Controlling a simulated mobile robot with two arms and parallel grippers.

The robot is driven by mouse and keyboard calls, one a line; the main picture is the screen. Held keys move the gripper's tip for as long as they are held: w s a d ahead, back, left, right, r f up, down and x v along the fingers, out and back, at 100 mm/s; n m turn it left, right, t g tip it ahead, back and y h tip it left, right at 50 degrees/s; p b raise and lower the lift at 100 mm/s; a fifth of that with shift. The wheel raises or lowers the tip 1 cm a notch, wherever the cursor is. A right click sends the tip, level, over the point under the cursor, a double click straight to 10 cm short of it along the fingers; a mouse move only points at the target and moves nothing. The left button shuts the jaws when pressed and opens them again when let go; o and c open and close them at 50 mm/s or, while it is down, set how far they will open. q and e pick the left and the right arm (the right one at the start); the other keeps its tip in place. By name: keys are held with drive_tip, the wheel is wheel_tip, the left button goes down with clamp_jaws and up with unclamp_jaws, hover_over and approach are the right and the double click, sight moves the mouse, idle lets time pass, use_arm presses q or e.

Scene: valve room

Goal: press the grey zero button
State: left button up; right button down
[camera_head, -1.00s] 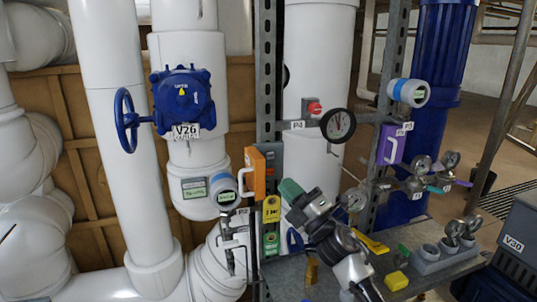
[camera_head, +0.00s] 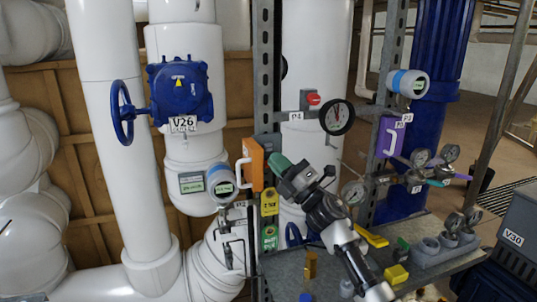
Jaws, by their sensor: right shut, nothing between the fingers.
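I cannot make out a button clearly marked as the grey zero button. A blue-and-white round instrument with a small display (camera_head: 222,185) sits beside an orange box with a white handle (camera_head: 251,165). My right gripper (camera_head: 279,165) is shut and empty, with green at its tip. It is just right of the orange box, and I cannot tell whether it touches anything. It hides part of the white pipe behind it. A second blue-and-white instrument (camera_head: 408,83) is at the upper right, above a purple box (camera_head: 391,137). My left gripper is not in view.
Yellow and green tags (camera_head: 269,203) hang below the orange box. A grey shelf (camera_head: 330,281) holds small blocks. The blue V26 valve (camera_head: 183,90) is at the left.

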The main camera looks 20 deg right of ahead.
sight(268, 147)
drive_tip(key=shift+w+a+b, duration=0.1)
drive_tip(key=shift+w+b, duration=0.95)
drive_tip(key=shift+w, duration=0.9)
idle(0.5)
drive_tip(key=shift+w+b, duration=0.35)
drive_tip(key=shift+w, duration=0.05)
drive_tip(key=shift+w+b, duration=0.45)
idle(0.6)
drive_tip(key=shift+s, duration=0.1)
drive_tip(key=shift+s+p, duration=0.6)
drive_tip(key=shift+s, duration=0.2)
